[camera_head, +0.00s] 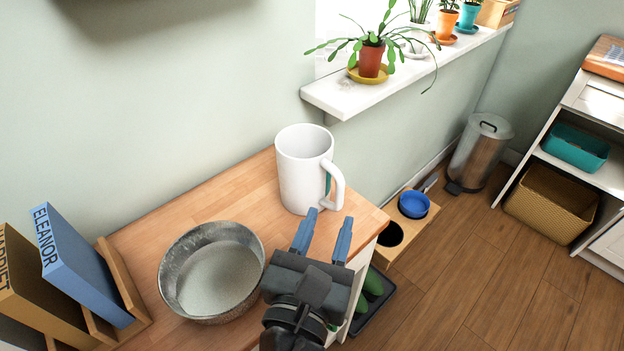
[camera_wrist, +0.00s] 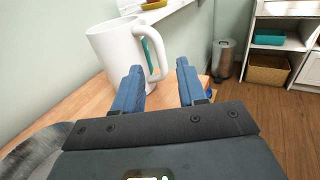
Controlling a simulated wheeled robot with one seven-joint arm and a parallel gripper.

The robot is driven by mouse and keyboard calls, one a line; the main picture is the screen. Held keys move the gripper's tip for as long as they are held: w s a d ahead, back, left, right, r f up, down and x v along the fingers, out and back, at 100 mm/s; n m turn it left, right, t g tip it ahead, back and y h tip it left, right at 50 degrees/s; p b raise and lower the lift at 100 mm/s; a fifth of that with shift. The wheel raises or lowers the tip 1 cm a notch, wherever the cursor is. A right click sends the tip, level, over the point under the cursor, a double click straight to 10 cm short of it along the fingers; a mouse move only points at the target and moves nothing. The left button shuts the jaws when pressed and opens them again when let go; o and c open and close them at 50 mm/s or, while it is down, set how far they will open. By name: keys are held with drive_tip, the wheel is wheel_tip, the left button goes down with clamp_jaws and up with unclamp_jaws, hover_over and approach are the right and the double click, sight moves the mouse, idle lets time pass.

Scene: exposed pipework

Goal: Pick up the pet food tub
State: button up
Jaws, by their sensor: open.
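I cannot make out anything that is clearly the pet food tub. A large white mug (camera_head: 302,170) stands upright at the back of the wooden counter, and it also shows in the wrist view (camera_wrist: 112,52). A narrow teal patch (camera_head: 328,186) shows through its handle; I cannot tell whether it is on the mug or a thing behind it, and it also shows in the wrist view (camera_wrist: 147,50). My gripper (camera_head: 329,217) is open and empty, its fingers pointing toward the handle side of the mug. In the wrist view the gripper (camera_wrist: 159,68) has nothing between its fingers.
A round metal bowl (camera_head: 214,272) with grey contents sits on the counter (camera_head: 225,205), left of my gripper. Upright blue (camera_head: 80,262) and tan boxes stand at far left. Beyond the counter's right edge, a floor stand holds a blue bowl (camera_head: 413,204). A plant sill is above.

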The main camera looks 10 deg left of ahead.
sight(340, 191)
drive_tip(key=shift+w+a+r, duration=0.1)
drive_tip(key=shift+w+r, duration=0.1)
drive_tip(key=shift+w, duration=0.1)
drive_tip(key=w, duration=0.2)
drive_tip(key=w+d, duration=0.1)
drive_tip(key=w, duration=0.4)
drive_tip(key=shift+d+r+p, duration=0.1)
drive_tip(key=shift+d+p, duration=0.05)
drive_tip(key=shift+p, duration=0.15)
drive_tip(key=shift+c, duration=0.4)
clamp_jaws()
